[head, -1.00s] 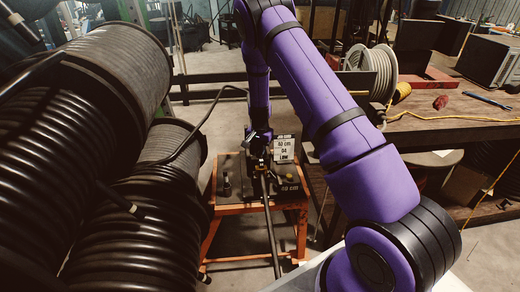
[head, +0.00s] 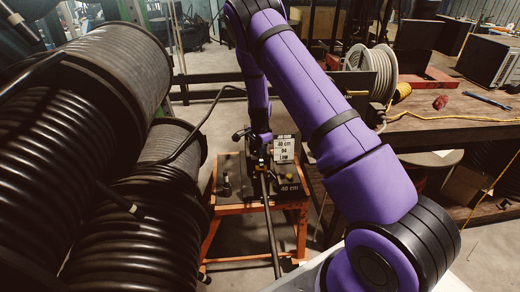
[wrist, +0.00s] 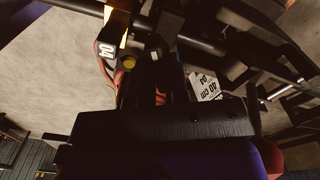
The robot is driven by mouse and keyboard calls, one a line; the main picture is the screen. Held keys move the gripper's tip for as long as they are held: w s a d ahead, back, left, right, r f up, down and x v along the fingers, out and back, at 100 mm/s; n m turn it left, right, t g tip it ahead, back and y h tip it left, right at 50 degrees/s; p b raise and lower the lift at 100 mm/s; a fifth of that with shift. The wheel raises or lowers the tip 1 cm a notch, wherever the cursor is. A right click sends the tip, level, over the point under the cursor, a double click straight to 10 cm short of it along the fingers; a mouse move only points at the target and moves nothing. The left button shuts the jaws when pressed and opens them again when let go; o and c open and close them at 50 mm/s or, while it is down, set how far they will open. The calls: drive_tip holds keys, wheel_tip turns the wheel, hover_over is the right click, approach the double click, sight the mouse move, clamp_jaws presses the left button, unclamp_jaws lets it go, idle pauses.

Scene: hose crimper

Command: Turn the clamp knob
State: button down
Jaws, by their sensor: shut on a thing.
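My gripper (head: 258,150) is at the crimper on the orange stand (head: 235,209), at the far end of my purple arm. It is shut on the clamp knob, which is mostly hidden by the fingers and wrist in the head view. A short dark bar (head: 240,134) sticks out to the left beside my wrist. In the wrist view the fingers (wrist: 148,75) look dark and close together, and the grasped part is hard to make out. A black hose (head: 271,230) runs from the crimper down toward me. A white label card (head: 284,150) stands just right of my gripper.
Large black hose reels (head: 120,75) fill the left side, close to the stand. A wooden workbench (head: 455,125) with a cable spool (head: 372,70) and tools is at right. A small dark fitting (head: 227,185) stands on the stand's left. Floor shows around the stand.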

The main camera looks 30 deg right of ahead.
drive_tip(key=shift+r, duration=0.1)
drive_tip(key=c, duration=1.1)
unclamp_jaws()
wheel_tip(320, 180, up, 11)
drive_tip(key=shift+f, duration=0.15)
